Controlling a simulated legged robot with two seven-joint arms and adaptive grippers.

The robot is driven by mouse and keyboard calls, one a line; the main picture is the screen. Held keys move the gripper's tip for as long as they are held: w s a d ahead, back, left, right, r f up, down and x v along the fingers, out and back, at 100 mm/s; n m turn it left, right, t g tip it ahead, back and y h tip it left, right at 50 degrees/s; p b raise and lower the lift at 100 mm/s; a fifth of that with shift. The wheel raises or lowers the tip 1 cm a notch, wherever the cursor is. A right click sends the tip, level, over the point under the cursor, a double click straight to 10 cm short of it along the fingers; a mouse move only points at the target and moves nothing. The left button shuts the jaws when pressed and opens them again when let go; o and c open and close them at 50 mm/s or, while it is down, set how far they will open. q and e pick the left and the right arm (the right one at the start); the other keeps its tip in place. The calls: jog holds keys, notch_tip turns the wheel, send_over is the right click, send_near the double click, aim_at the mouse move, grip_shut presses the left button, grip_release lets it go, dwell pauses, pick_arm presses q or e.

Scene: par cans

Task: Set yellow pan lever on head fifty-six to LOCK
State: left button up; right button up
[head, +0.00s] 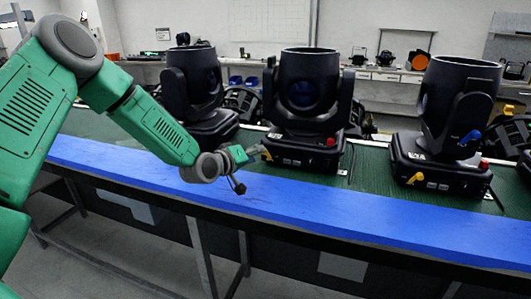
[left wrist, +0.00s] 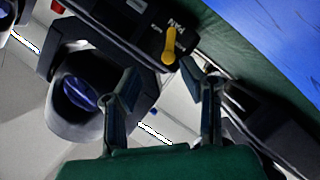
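The yellow lever (head: 266,153) sits low on the front left of the middle black moving head's base (head: 300,155). In the head view my left gripper (head: 243,168) is just left of the lever, over the blue strip; no contact shows. The head number is not readable. My right gripper is not in view.
Another moving head (head: 198,95) stands left and one (head: 445,120) right, with its own yellow lever (head: 415,178). A red knob (head: 331,141) is on the middle base. The blue bench edge (head: 330,210) is clear in front. Cables lie beside the bases.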

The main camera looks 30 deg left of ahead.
aim_at(266, 155)
pick_arm(q)
jog(key=w, duration=0.1)
jog(key=w+a+f, duration=0.1)
jog(key=w, duration=0.2)
jog(key=shift+a+f, duration=0.25)
jog(key=shift+a, duration=0.05)
jog(key=shift+w+a+f, duration=0.2)
jog(key=shift+w+a, duration=0.1)
jog(key=shift+w+d+r, duration=0.15)
jog(key=shift+w+d, duration=0.05)
jog(key=shift+d, duration=0.6)
jog(key=shift+d+r, duration=0.1)
jog(key=shift+d, duration=0.1)
grip_shut()
jog(key=shift+s+a, duration=0.1)
jog(key=shift+a, duration=0.45)
